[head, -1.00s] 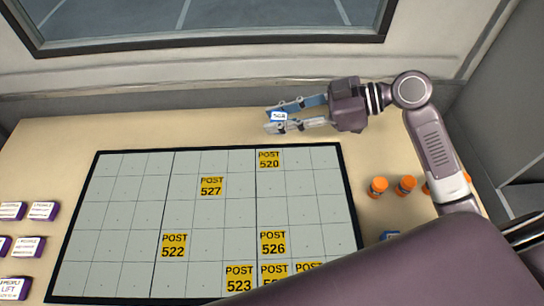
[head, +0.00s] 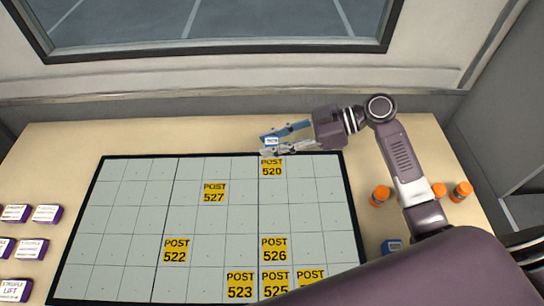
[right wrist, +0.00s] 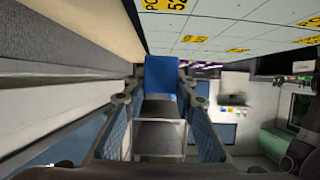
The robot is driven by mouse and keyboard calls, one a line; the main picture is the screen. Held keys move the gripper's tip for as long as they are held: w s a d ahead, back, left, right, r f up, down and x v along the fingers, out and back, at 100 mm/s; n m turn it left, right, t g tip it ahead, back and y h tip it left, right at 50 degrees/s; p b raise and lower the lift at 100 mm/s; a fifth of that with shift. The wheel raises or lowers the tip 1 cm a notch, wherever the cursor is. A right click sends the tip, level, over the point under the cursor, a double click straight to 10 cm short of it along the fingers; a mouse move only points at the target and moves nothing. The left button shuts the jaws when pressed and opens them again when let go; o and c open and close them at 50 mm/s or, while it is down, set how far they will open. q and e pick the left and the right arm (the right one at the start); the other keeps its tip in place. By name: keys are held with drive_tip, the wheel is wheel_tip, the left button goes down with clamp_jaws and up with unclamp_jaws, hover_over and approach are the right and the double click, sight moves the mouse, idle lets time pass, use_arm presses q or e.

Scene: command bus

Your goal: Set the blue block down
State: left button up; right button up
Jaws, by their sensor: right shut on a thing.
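The blue block (head: 271,141) with a white label sits between the fingertips of my right gripper (head: 268,145), near the board's far edge, just above the yellow POST 520 tile (head: 272,168). In the right wrist view the blue block (right wrist: 161,75) shows between the two fingers (right wrist: 160,85), which are shut on it. Whether the block touches any surface is not clear. A second blue block (head: 391,247) is by the board's right side, partly hidden by my arm. My left gripper is not in view.
The gridded board (head: 145,228) carries several yellow POST tiles. Purple labelled blocks (head: 46,214) stand to its left. Orange cylinders (head: 380,196) stand to its right near my arm. Bare table (head: 160,135) lies behind the board, below the window wall.

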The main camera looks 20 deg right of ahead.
sight(272, 167)
wheel_tip(272, 167, down, 3)
drive_tip(key=shift+r, duration=0.1)
wheel_tip(272, 167, down, 4)
drive_tip(key=shift+r, duration=0.25)
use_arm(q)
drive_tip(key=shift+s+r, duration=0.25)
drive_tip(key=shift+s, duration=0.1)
use_arm(e)
drive_tip(key=shift+f, duration=0.2)
drive_tip(key=shift+f, duration=0.2)
drive_tip(key=o, duration=1.1)
drive_tip(key=shift+r, duration=0.1)
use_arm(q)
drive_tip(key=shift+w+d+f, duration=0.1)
use_arm(e)
drive_tip(key=shift+o, duration=0.2)
